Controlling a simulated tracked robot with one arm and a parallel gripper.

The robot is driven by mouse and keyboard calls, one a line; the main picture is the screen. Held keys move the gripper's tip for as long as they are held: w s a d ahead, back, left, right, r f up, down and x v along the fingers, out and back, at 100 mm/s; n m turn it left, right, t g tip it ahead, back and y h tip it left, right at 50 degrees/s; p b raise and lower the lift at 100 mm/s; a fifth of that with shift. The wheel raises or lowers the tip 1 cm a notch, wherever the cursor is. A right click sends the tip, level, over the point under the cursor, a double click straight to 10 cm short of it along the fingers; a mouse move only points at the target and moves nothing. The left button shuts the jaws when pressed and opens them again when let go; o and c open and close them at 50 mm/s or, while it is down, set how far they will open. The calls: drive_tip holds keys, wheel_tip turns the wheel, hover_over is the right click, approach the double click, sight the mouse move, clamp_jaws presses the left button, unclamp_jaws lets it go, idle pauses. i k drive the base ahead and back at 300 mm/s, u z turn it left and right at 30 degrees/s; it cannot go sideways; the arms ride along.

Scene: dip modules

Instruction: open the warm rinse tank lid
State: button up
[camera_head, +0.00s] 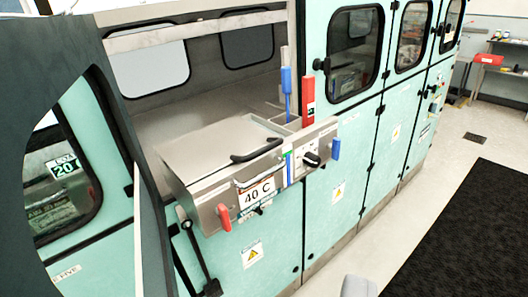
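The warm rinse tank (190,185) is a steel box set in the mint-green machine, with a "40 C" sign on its front. Its flat steel lid (213,140) lies level on top and looks shut. A black bar handle (257,151) sits at the lid's front right edge. A large dark grey shape fills the left edge, and a pale grey rounded piece shows at the bottom edge. I cannot tell which of these belongs to my gripper; no fingertips are clear, and nothing touches the lid.
Green cabinets with windows run right. Open floor with a black mat (470,225) lies at right.

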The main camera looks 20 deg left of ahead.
sight(195, 156)
drive_tip(key=k, duration=1.2)
drive_tip(key=z, duration=0.35)
drive_tip(key=i, duration=1.85)
drive_tip(key=u, duration=0.6)
